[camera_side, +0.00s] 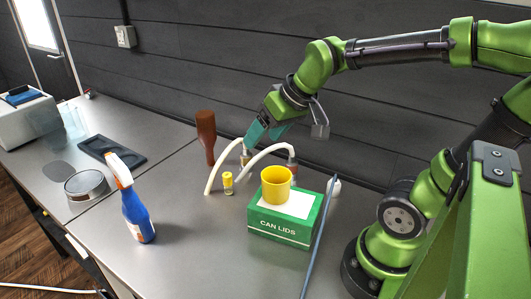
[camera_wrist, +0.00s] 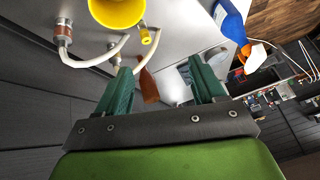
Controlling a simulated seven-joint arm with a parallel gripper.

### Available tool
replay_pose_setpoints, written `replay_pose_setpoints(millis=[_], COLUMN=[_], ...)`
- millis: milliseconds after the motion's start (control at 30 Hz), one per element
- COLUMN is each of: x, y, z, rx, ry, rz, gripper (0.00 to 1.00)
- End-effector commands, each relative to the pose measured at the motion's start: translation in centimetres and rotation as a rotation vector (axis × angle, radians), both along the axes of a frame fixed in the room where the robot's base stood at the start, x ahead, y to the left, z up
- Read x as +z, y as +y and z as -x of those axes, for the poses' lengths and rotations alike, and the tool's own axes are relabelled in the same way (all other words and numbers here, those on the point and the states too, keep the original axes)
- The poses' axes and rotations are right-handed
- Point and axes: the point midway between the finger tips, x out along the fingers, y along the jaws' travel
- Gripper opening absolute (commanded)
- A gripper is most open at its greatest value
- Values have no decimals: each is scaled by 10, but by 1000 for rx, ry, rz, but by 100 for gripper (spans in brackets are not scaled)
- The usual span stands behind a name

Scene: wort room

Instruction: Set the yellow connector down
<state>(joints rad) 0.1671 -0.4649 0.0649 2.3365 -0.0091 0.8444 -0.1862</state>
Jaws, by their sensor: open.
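The yellow connector (camera_side: 228,183) stands upright on the grey bench, left of the green box and close to the white hoses. In the wrist view the connector (camera_wrist: 145,36) shows near the top, beyond my fingers and close to a white hose. My gripper (camera_side: 253,137) is above the bench, up and to the right of the connector in the side view. Its teal fingers are spread apart in the wrist view (camera_wrist: 161,66), with nothing held between them. The connector is clear of the fingers.
A yellow cup (camera_side: 276,184) sits on a green CAN LIDS box (camera_side: 281,224). White hoses (camera_side: 222,166) arch beside the connector. Bench between spray bottle and box is clear.

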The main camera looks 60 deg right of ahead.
Motion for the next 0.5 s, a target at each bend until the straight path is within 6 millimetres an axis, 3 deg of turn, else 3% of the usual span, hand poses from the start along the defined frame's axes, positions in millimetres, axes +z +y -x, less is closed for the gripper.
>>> replay_pose_setpoints(millis=[100, 200, 500], x=[5, 5, 3], y=[22, 31, 36], z=[34, 51, 61], rx=[-24, -41, -54], ry=[-39, -51, -56], rz=[-81, -132, -167], gripper=[69, 69, 69])
